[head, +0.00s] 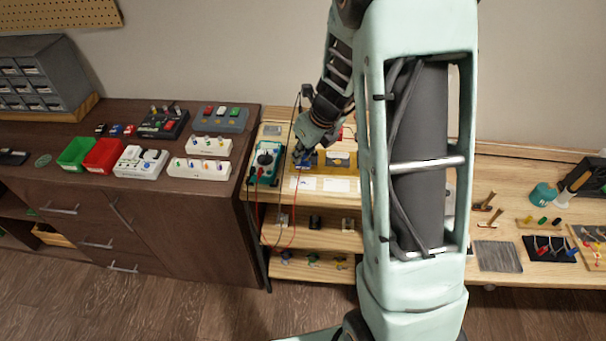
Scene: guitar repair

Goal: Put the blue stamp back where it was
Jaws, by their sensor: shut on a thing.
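My gripper (301,157) is small in the head view, pointing down over the light wooden shelf top. It is shut on a small blue thing (306,162), which looks like the blue stamp. The gripper hides part of it, and I cannot tell whether it touches the surface. A yellow piece with a pale top (338,158) lies just right of it. White cards (308,183) lie in front of it. The spot where the stamp was before cannot be told from this view.
A green multimeter (266,160) with red and black leads stands close left of my gripper. The dark cabinet at left carries a green bin (76,153), a red bin (104,155) and several small boards. My arm hides the shelf's right part. A workbench with tools is at right.

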